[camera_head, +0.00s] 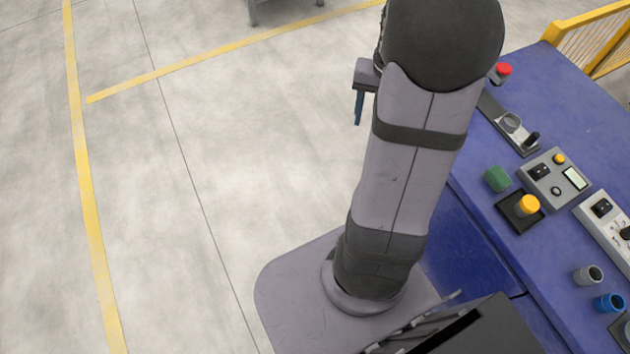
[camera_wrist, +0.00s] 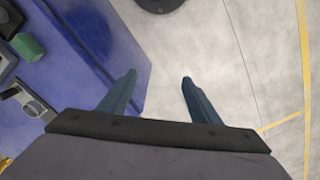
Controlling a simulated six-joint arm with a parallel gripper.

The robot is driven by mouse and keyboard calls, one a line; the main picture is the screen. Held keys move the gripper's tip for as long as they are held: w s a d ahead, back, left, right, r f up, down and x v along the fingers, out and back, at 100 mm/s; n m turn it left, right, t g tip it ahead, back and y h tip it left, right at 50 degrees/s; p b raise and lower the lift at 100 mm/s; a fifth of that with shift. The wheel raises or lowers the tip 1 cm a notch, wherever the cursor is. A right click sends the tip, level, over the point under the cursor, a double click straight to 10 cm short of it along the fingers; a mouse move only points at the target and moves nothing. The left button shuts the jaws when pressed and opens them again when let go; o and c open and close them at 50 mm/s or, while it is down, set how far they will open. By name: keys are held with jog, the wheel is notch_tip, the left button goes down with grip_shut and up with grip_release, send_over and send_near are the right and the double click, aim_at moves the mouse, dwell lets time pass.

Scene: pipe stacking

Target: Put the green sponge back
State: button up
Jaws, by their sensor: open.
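The green sponge (camera_head: 497,179) is a small block on the blue table (camera_head: 470,190), close to its left edge and just above a black tray with a yellow knob. It also shows at the upper left in the wrist view (camera_wrist: 27,46). My gripper (camera_wrist: 158,80) is open and empty, its two blue fingers apart, over the floor beside the table edge. In the head view only one finger shows at the left of my arm (camera_head: 359,107); the rest is hidden behind the arm. The sponge is well away from the fingers.
Around the sponge on the table are the yellow knob (camera_head: 529,204) on its black tray, a grey control box (camera_head: 553,178), a metal holder (camera_head: 510,122) and a red button (camera_head: 504,69). Grey and blue cups (camera_head: 588,275) stand lower right. The floor left of the table is clear.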

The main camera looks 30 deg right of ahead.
jog(key=s+a+f+n, duration=0.1)
jog(key=s+a+n, duration=0.2)
jog(key=a, duration=0.8)
jog(key=s+a+f+n, duration=0.1)
jog(key=s+a+n, duration=0.2)
jog(key=a, duration=0.7)
jog(key=shift+s+a+f+n, duration=0.3)
jog(key=shift+a+n, duration=0.1)
jog(key=shift+n, duration=0.7)
